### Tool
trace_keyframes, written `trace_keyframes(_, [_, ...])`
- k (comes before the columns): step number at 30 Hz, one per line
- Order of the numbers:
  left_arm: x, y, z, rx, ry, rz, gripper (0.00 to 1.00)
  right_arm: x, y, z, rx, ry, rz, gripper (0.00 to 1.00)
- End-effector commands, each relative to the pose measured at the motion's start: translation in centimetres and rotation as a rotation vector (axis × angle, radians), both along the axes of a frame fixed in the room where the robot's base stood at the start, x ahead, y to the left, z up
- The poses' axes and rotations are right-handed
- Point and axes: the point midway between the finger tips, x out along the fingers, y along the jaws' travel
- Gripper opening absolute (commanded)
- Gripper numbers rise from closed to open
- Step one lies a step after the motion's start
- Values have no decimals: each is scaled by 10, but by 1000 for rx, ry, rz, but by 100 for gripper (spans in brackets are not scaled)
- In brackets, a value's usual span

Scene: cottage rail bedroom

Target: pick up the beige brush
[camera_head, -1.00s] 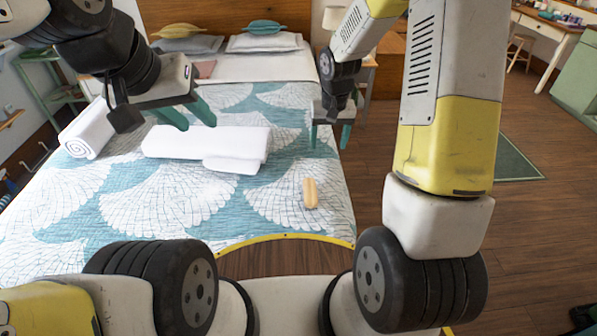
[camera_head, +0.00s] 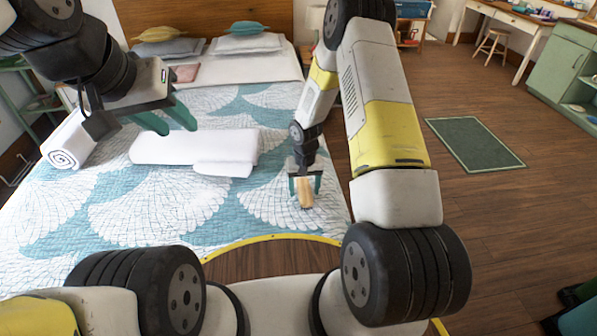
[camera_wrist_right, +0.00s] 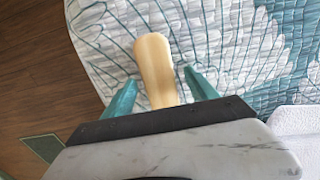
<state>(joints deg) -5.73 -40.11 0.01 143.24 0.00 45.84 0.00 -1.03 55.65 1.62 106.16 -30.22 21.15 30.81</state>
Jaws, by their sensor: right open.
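The beige brush (camera_head: 305,193) lies on the bed's quilt near its right front edge. In the right wrist view the brush (camera_wrist_right: 155,65) extends from between the fingers. My right gripper (camera_head: 305,186) is open, with one green finger on each side of the brush. In the right wrist view the right gripper (camera_wrist_right: 158,92) shows a gap between each finger and the brush. My left gripper (camera_head: 172,122) is open and empty above the left part of the bed, away from the brush. The brush's near end is hidden by the right gripper body in the wrist view.
Folded white towels (camera_head: 190,147) lie mid-bed, and a rolled white towel (camera_head: 70,143) lies at the left. Pillows (camera_head: 247,44) are at the far end. Wooden floor (camera_head: 480,220) with a green mat (camera_head: 474,144) is to the right.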

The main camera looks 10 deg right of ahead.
Motion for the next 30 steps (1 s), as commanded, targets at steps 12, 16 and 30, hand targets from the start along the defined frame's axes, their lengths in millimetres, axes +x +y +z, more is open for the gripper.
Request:
trace_keyframes(12, [0, 0, 0, 0, 0, 0, 36, 0, 0, -9, -1, 0, 0, 52])
trace_keyframes(16, [0, 0, 0, 0, 0, 0, 36, 0, 0, -9, -1, 0, 0, 26])
trace_keyframes(30, [0, 0, 0, 0, 0, 0, 36, 0, 0, -6, 0, -1, 0, 0])
